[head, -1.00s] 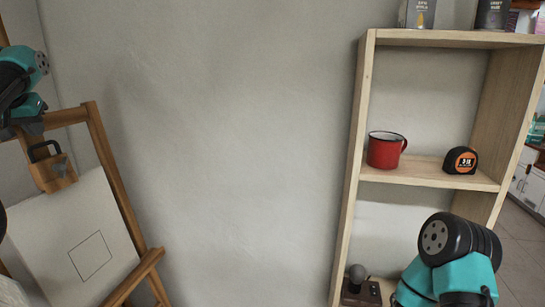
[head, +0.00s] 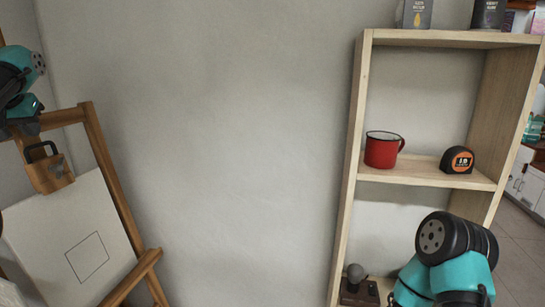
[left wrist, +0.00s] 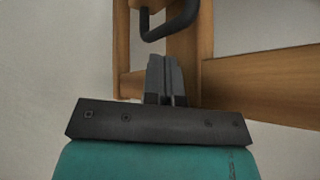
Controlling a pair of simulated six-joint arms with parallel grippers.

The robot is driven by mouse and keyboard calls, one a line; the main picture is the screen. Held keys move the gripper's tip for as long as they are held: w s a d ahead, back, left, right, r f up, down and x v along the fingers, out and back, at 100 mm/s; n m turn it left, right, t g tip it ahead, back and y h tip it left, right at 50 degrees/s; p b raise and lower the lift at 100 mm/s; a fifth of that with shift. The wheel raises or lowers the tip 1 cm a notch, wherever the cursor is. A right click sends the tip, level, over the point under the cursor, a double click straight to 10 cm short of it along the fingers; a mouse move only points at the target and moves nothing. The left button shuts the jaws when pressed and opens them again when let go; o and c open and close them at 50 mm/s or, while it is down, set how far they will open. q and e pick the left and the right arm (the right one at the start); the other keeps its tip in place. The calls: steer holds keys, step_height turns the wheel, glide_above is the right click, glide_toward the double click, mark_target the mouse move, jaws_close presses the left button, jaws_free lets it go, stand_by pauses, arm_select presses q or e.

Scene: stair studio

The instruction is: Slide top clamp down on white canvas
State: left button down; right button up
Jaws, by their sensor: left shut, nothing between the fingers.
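The top clamp (head: 52,174) is a wooden block with a dark bent handle on the easel's mast, in the left of the head view. Its lower edge appears close to the upper edge of the white canvas (head: 60,235); I cannot tell whether they touch. The canvas bears a thin drawn square. My left gripper (head: 31,128) is just above the clamp handle. In the left wrist view its fingers (left wrist: 165,62) are together and empty, apart from the dark handle (left wrist: 172,22). My right arm shows at lower right; its fingers are out of view.
The wooden easel (head: 108,170) surrounds the canvas. A shelf (head: 430,172) at right holds a red mug (head: 381,152) and a tape measure (head: 457,160). A small knobbed object (head: 358,287) is lower down. Bare wall lies between easel and shelf.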

arm_select(q)
steer(key=shift+f, duration=1)
stand_by(0.8)
